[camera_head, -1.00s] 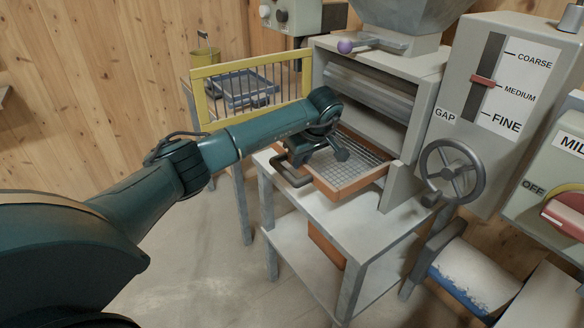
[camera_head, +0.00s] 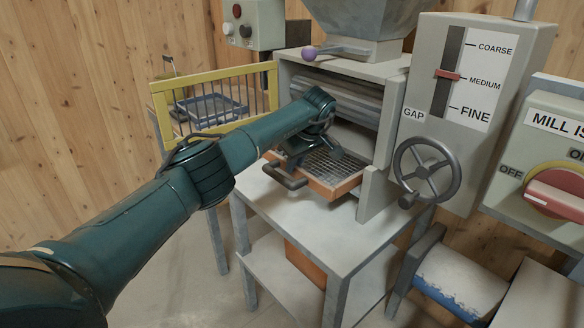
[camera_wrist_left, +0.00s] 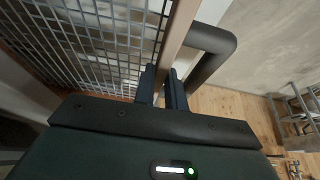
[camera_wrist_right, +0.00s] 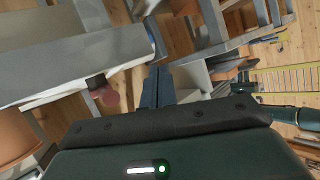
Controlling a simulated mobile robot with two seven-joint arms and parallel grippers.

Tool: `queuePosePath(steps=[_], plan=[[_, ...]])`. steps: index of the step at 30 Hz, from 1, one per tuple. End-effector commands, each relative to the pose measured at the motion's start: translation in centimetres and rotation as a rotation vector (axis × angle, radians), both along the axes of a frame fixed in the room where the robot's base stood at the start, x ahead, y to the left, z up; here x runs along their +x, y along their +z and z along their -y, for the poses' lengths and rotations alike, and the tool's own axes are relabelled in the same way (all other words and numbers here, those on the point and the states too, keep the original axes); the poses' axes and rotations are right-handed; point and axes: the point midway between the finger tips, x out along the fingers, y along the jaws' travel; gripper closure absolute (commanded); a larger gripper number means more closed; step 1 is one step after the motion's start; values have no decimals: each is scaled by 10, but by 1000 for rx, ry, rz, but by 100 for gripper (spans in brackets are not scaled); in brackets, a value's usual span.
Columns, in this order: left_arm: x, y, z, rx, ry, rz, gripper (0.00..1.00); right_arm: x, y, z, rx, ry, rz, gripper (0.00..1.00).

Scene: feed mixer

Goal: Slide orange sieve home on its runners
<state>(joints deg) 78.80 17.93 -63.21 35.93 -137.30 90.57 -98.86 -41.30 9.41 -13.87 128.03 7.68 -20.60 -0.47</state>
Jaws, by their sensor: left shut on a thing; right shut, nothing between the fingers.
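The orange sieve (camera_head: 337,189), a shallow frame with grey wire mesh, sits partly inside the opening under the mill's rollers, its front part sticking out over the grey stand. A dark bent handle (camera_head: 284,179) projects from its left front side. My left gripper (camera_head: 298,160) is at that side. In the left wrist view its fingers (camera_wrist_left: 163,88) are shut on the sieve's frame (camera_wrist_left: 180,30), beside the handle (camera_wrist_left: 212,50) and mesh (camera_wrist_left: 90,40). The runners are hidden. My right gripper (camera_wrist_right: 158,88) is shut and empty, shown only in its wrist view.
A grey upright plate (camera_head: 372,193) stands right of the sieve, with a handwheel (camera_head: 427,171) beyond it. A yellow barred guard (camera_head: 214,105) stands open at the left. The stand's top (camera_head: 300,222) is bare in front. An orange thing (camera_head: 305,263) is on the lower shelf.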

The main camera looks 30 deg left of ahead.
Motion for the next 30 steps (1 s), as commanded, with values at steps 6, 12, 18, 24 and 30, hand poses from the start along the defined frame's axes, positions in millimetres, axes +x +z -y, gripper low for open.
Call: queuePosePath(steps=[6,12,18,24,30], plan=[[1,2,0,0,-1,3,87,0,0,1,-2,0,1,100],[0,1,0,0,-1,2,70,0,0,1,-4,1,0,100],[0,1,0,0,0,1,62,0,0,1,-4,1,-1,100],[-1,3,1,0,0,0,62,0,0,1,-5,1,-2,100],[-4,32,11,2,-2,4,62,-1,0,1,-4,2,-7,100]])
